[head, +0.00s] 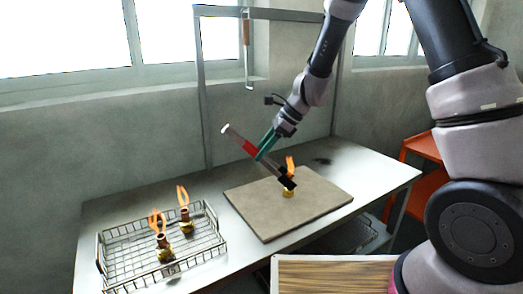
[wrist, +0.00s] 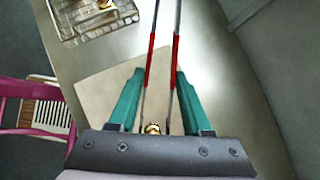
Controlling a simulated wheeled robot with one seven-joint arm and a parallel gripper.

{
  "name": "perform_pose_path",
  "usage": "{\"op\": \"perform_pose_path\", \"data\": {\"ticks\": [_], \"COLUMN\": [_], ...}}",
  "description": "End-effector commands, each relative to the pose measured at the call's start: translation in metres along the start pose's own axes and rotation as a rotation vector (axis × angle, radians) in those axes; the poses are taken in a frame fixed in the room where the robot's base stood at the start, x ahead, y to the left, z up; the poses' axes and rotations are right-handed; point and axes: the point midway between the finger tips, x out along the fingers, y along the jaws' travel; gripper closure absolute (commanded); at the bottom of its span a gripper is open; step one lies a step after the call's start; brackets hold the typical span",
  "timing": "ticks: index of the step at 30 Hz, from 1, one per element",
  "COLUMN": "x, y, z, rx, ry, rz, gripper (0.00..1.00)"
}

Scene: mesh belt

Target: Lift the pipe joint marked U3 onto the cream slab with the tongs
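My gripper (head: 268,142) has green fingers shut on the red-sleeved grips of the tongs (head: 249,148). The tongs slant down to the right, pale end up and dark jaws low over the cream slab (head: 262,215). A brass pipe joint (head: 288,193) with an orange flame shape is at the jaws, on or just above the slab; I cannot tell which. In the wrist view it shows (wrist: 152,128) between the tong arms. Two more brass joints with flame shapes, one nearer (head: 165,254) and one farther (head: 186,225), stand in the wire basket. No U3 mark is readable.
The wire basket (head: 112,268) sits on the left of the metal table (head: 381,170). A tool (head: 246,50) hangs from the frame (head: 203,95) behind. An orange shelf (head: 420,148) stands at right. A wooden-topped surface (head: 330,276) is in front.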

Motion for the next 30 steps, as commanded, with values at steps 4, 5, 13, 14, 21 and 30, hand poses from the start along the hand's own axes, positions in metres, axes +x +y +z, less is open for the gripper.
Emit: {"op": "perform_pose_path", "data": {"ticks": [4, 5, 13, 14, 21, 30], "x": [-0.001, -0.003, -0.033, -0.036, -0.065, -0.08], "y": [0.0, -0.001, -0.002, -0.002, -0.003, -0.003], "z": [0.001, 0.002, 0.026, 0.028, 0.05, 0.061], "rx": [-0.001, -0.002, -0.004, -0.003, -0.002, 0.001], "ry": [-0.001, -0.001, -0.002, -0.002, -0.002, -0.001], "rz": [-0.001, -0.001, -0.003, -0.003, -0.003, 0.0], "gripper": [0.56, 0.56, 0.56, 0.56, 0.56, 0.56]}}
